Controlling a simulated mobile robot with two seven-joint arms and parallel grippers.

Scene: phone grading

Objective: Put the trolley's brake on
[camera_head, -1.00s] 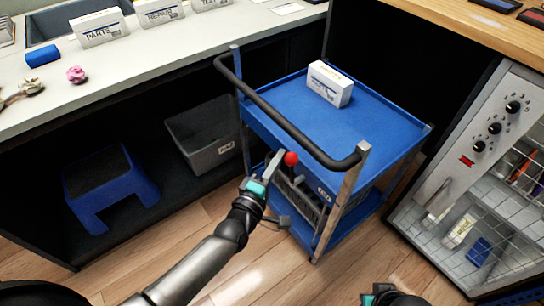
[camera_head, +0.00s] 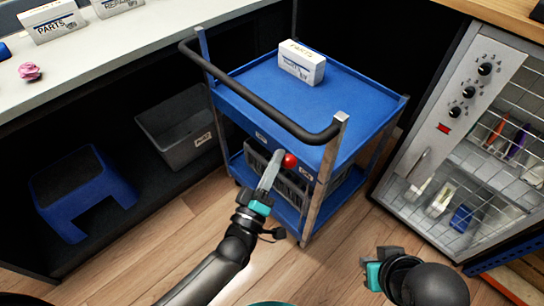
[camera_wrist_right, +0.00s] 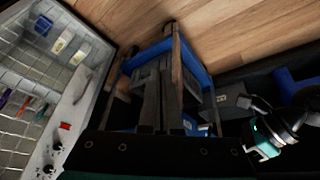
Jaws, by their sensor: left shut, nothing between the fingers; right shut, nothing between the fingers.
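The blue trolley (camera_head: 335,104) stands in front of me with a black push handle (camera_head: 255,98) along its near left side. A red ball knob (camera_head: 290,160), which looks like the brake lever's end, sits below the trolley's top tray near the front post. My left gripper (camera_head: 275,160) is shut and empty, its fingertips just left of the red knob; I cannot tell whether they touch it. My right gripper (camera_head: 372,272) is low at the bottom of the head view, well away from the knob, shut and empty. The trolley also shows in the right wrist view (camera_wrist_right: 195,66).
A white box (camera_head: 302,64) lies on the trolley's top tray. A grey bin (camera_head: 180,135) and a blue step stool (camera_head: 80,195) stand under the counter at left. A metal rack with dials (camera_head: 445,125) stands close at right. Wooden floor is open in front.

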